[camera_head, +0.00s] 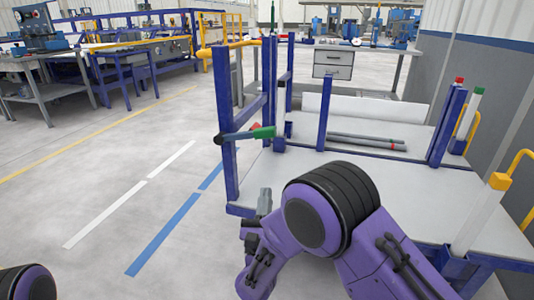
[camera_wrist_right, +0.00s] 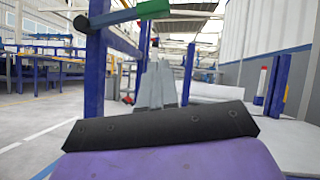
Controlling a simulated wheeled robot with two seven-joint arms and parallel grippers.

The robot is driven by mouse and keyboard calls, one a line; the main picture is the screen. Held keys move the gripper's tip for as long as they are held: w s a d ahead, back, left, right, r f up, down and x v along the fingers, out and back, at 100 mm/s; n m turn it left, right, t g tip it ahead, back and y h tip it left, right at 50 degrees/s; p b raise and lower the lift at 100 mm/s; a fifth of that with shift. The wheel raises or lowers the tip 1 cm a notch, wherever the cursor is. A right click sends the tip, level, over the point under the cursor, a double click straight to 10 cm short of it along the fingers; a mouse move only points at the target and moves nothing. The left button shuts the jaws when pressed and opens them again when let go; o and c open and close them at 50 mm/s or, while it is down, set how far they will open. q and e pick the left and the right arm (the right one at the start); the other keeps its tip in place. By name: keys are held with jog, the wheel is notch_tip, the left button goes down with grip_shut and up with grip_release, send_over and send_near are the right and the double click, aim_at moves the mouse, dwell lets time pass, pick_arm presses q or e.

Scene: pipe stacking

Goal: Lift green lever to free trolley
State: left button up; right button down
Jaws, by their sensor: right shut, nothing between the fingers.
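The green lever (camera_head: 263,132) is the green end of a dark bar that crosses the trolley's left blue post in the head view. It also shows at the top of the right wrist view (camera_wrist_right: 153,9). The trolley (camera_head: 330,190) has a light grey deck and blue posts. My right gripper (camera_head: 265,196) is shut and empty, pointing up, in the head view below the lever and apart from it. Its grey fingers stand in the middle of the right wrist view (camera_wrist_right: 155,82), with the lever above them. My left gripper is out of view; only my left arm shows at lower left.
White posts with a red cap (camera_head: 468,112) and a yellow cap (camera_head: 478,215) stand at right. The floor left of the trolley is clear.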

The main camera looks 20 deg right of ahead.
aim_at(246, 135)
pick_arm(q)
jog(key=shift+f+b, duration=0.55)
pick_arm(e)
jog(key=s+a+r+x, duration=0.1)
jog(key=r+x, duration=0.1)
jog(key=x, duration=1)
jog(key=shift+w+r, duration=0.2)
jog(key=shift+r, duration=0.15)
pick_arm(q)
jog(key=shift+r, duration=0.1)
pick_arm(e)
jog(key=shift+r, duration=0.1)
